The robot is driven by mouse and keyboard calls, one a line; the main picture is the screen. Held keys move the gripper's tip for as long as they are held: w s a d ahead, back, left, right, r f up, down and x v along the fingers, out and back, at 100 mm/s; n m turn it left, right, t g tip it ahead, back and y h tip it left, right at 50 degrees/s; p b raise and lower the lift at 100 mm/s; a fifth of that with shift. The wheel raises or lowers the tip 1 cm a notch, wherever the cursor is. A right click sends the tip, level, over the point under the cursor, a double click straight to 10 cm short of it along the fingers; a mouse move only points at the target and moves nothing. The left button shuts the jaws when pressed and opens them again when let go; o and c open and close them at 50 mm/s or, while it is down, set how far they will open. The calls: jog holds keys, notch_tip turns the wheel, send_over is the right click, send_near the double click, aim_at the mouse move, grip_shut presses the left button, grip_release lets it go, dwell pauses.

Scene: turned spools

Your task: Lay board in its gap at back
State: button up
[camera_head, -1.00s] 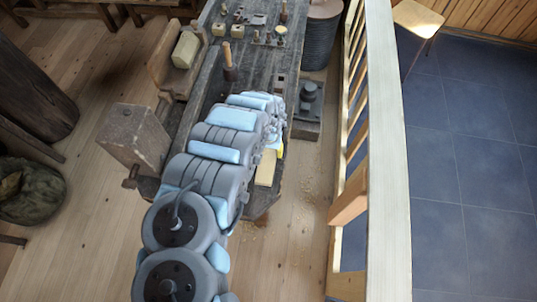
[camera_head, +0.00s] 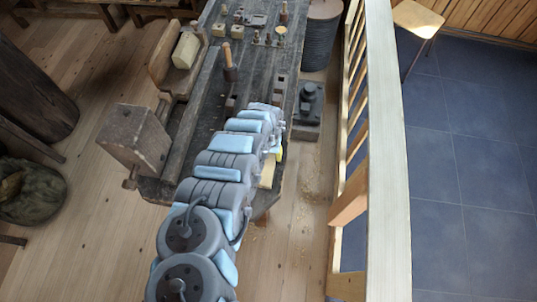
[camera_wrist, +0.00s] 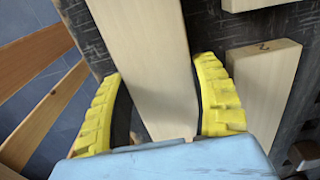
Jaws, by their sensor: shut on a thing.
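A long pale wooden board (camera_wrist: 150,60) runs between the two yellow fingers of my gripper (camera_wrist: 157,105) in the wrist view. The fingers are shut on its sides. The board extends past the top of that view, so its far end is out of sight. I cannot make out the gap.
A pale block with a dark mark (camera_wrist: 262,82) lies right of the board on the dark bench (camera_wrist: 215,25). Another pale piece (camera_wrist: 250,4) is at the wrist view's top. In the head view, small turned parts (camera_head: 262,37) stand at the bench's far end; a railing (camera_head: 385,150) runs right.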

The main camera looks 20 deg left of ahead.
aim_at(269, 155)
jog(key=shift+f, duration=0.2)
jog(key=o, duration=1.2)
jog(key=shift+o, duration=0.2)
notch_tip(269, 155, up, 12)
jog(key=shift+r, duration=0.2)
jog(key=shift+w, duration=0.1)
